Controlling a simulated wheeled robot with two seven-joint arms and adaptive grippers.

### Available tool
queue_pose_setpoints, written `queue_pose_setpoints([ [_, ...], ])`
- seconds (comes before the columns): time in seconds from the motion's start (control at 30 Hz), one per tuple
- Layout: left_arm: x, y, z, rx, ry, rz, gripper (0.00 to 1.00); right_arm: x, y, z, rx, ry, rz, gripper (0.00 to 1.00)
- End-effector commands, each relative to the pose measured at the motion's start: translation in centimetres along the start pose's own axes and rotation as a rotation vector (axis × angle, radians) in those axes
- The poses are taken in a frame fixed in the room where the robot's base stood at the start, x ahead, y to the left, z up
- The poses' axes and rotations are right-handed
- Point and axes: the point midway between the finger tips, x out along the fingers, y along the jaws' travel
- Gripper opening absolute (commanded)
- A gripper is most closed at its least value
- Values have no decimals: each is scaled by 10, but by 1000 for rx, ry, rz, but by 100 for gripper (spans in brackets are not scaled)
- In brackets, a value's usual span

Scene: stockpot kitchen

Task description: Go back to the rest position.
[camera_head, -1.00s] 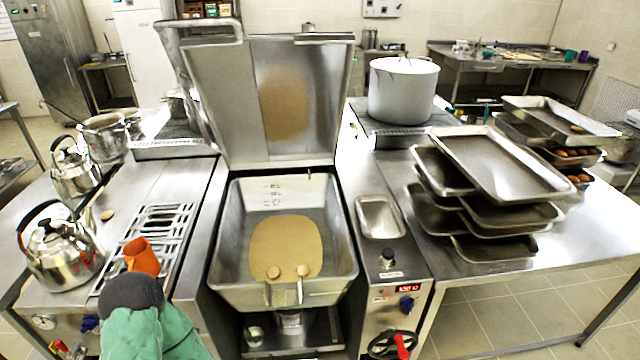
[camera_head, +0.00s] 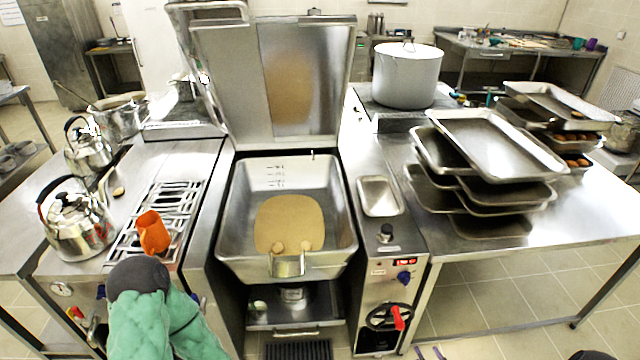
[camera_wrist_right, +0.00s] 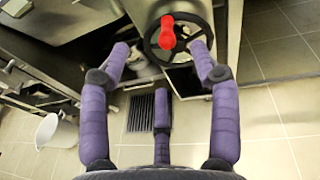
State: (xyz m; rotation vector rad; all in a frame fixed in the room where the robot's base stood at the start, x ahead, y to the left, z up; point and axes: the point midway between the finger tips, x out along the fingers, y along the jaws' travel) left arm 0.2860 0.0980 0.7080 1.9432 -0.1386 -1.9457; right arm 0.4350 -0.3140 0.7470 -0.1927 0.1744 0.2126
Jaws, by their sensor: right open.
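My left arm, green with a dark grey wrist, comes in at the lower left of the head view. Its orange gripper (camera_head: 152,232) is over the front of the slatted grate on the left counter; whether its fingers are apart cannot be seen. My right gripper (camera_wrist_right: 160,58) has purple fingers spread wide and empty in the right wrist view. Beyond its tips is a black handwheel (camera_wrist_right: 178,38) with a red handle (camera_wrist_right: 167,32). In the head view only small purple tips show at the bottom edge, low in front of the handwheel (camera_head: 388,316).
The tilting pan (camera_head: 240,210) stands with its lid (camera_head: 225,90) raised. Kettles (camera_head: 78,230) stand on the left, a stockpot (camera_head: 407,75) at the back, stacked trays (camera_head: 490,140) on the right table. Open floor (camera_head: 500,300) lies under the table. A white bucket (camera_wrist_right: 57,130) stands on the floor.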

Motion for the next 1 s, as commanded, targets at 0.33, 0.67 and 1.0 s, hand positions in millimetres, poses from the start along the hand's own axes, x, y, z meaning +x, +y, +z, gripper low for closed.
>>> queue_pose_setpoints([
  [0.33,0,0,0,0,1,0,77,26,61,-17,-552,226,217,63],
  [0.67,0,0,0,0,0,0,77,15,133,-30,-1146,324,625,63],
  [1.0,0,0,0,0,0,0,77,-38,204,-28,-1653,167,1167,63],
])
